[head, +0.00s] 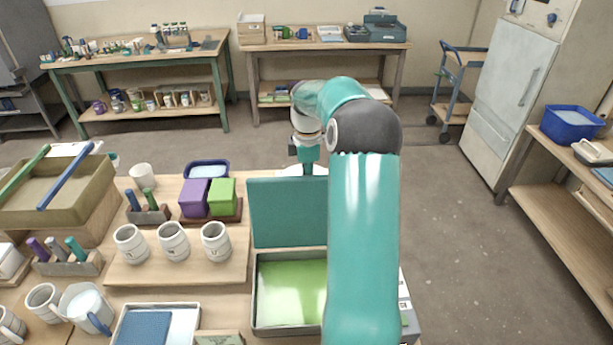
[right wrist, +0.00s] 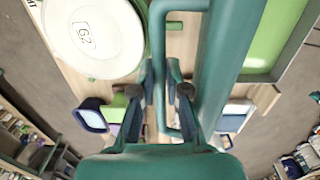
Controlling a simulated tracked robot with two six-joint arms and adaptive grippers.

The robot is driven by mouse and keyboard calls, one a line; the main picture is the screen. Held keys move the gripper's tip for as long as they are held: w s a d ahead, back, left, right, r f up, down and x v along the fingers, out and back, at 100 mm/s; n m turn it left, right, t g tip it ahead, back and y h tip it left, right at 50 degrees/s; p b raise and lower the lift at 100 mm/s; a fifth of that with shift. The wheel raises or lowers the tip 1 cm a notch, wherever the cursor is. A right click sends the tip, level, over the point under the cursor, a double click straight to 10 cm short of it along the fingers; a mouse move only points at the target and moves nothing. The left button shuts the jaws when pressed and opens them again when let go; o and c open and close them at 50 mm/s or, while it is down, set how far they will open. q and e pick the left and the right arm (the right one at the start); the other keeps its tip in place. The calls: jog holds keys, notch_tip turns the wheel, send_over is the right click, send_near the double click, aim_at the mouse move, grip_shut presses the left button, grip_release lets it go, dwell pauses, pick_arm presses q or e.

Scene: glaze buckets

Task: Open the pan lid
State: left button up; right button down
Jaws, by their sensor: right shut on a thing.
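The pan (head: 255,305) is a grey-rimmed tray with bright green glaze inside, on the table in the head view. Its teal lid (head: 280,212) stands up steeply along the far edge, so the pan is open on top. In the right wrist view the lid (right wrist: 228,75) appears edge-on, with its bar handle (right wrist: 158,40) beside it. My right gripper (right wrist: 160,85) is shut on the handle. In the head view the right gripper (head: 307,155) is behind the lid, and its fingertips are hidden. My right arm covers the pan's right side. My left gripper is not in view.
A white round lid marked G2 (right wrist: 95,35) is close beside the handle in the wrist view. White cups (head: 173,240) on a board, purple (head: 194,199) and green (head: 222,197) blocks and a blue tub (head: 207,170) stand left of the lid. Open floor lies to the right.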

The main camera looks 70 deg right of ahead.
jog(key=shift+w+d+f, duration=0.35)
jog(key=shift+d+f, duration=0.05)
jog(key=shift+d, duration=0.05)
jog(key=c, duration=1.6)
grip_release()
jog(key=shift+o, duration=1.3)
jog(key=shift+d+f, duration=0.15)
jog(key=shift+o, duration=0.8)
jog(key=shift+w+d+f, duration=0.25)
jog(key=shift+w+d, duration=0.05)
jog(key=shift+d, duration=0.1)
jog(key=shift+r, duration=0.3)
jog(key=shift+s+r, duration=0.1)
jog(key=shift+r, duration=0.15)
